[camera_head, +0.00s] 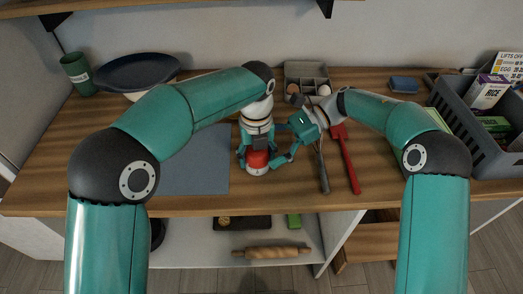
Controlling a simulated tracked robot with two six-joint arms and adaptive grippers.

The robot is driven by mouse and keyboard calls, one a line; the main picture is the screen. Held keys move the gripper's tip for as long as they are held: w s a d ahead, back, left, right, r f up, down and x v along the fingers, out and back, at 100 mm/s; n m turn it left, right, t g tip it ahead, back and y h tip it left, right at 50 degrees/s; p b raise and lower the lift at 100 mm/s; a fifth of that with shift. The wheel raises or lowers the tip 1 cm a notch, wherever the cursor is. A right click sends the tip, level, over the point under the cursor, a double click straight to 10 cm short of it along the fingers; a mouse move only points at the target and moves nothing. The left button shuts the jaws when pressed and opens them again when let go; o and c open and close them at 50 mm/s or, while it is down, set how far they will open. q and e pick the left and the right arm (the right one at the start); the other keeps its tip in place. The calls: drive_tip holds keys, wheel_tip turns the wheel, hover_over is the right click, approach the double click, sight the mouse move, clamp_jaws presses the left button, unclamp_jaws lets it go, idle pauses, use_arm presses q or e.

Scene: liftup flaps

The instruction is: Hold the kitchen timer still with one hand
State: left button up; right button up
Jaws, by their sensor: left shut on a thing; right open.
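The kitchen timer (257,161) is a small red-topped round thing with a pale base. It stands on the wooden counter near the middle. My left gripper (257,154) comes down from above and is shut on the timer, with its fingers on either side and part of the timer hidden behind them. My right gripper (284,146) is open just to the right of the timer, its fingers pointing toward it. I cannot tell whether the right fingers touch the timer.
A grey mat (200,168) lies left of the timer. A red-handled utensil (346,162) and a grey one (322,170) lie close to the right. A grey crate (467,133) with boxes stands at the far right. An egg tray (306,73) and dark bowl (137,71) stand behind.

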drive_tip(key=shift+x, duration=0.9)
drive_tip(key=c, duration=1.1)
drive_tip(key=shift+c, duration=0.2)
drive_tip(key=shift+t, duration=0.3)
drive_tip(key=m+t, duration=0.4)
drive_tip(key=t, duration=0.1)
drive_tip(key=shift+s+m+y, duration=0.2)
drive_tip(key=shift+m+y, duration=0.1)
drive_tip(key=shift+y, duration=0.1)
